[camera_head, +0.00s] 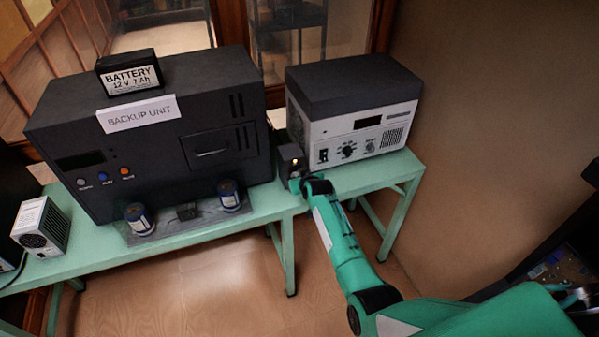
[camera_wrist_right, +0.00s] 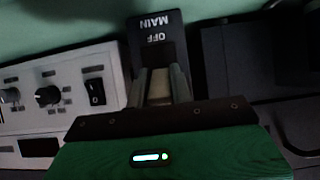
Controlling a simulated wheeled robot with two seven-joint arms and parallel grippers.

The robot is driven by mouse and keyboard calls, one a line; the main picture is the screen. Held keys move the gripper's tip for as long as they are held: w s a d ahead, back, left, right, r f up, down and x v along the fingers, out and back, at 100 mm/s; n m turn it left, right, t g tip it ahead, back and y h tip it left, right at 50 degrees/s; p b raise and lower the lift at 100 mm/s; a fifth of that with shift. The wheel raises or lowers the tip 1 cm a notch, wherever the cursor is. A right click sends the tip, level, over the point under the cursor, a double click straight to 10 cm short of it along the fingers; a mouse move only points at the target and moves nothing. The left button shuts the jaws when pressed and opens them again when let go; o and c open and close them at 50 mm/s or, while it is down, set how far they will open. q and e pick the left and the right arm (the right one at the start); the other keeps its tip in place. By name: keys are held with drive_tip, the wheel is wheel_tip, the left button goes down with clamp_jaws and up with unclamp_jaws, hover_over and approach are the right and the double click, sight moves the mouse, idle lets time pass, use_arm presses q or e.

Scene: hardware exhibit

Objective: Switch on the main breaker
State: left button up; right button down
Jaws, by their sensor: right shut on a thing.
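The main breaker is a small dark box (camera_head: 290,153) on the green bench, between the backup unit and the grey-white power unit. A small yellowish spot shows on its face. My right gripper (camera_head: 301,181) is at the front of the breaker. My left gripper is out of view.
The black backup unit (camera_head: 130,125) stands left of the breaker, with a battery (camera_head: 130,75) on top. The power unit (camera_head: 350,105) stands close on the right. Two dark cylinders (camera_head: 139,218) sit on a grey mat at the front. The wall bounds the right side.

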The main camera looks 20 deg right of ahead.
drive_tip(key=shift+w+r+g+p, duration=0.1)
drive_tip(key=shift+r+g+p, duration=0.15)
drive_tip(key=shift+g+p, duration=0.4)
drive_tip(key=c, duration=1.2)
unclamp_jaws()
drive_tip(key=shift+c, duration=0.2)
drive_tip(key=b+v, duration=0.2)
drive_tip(key=v, duration=1.1)
drive_tip(key=shift+s+r, duration=0.2)
drive_tip(key=shift+s, duration=0.1)
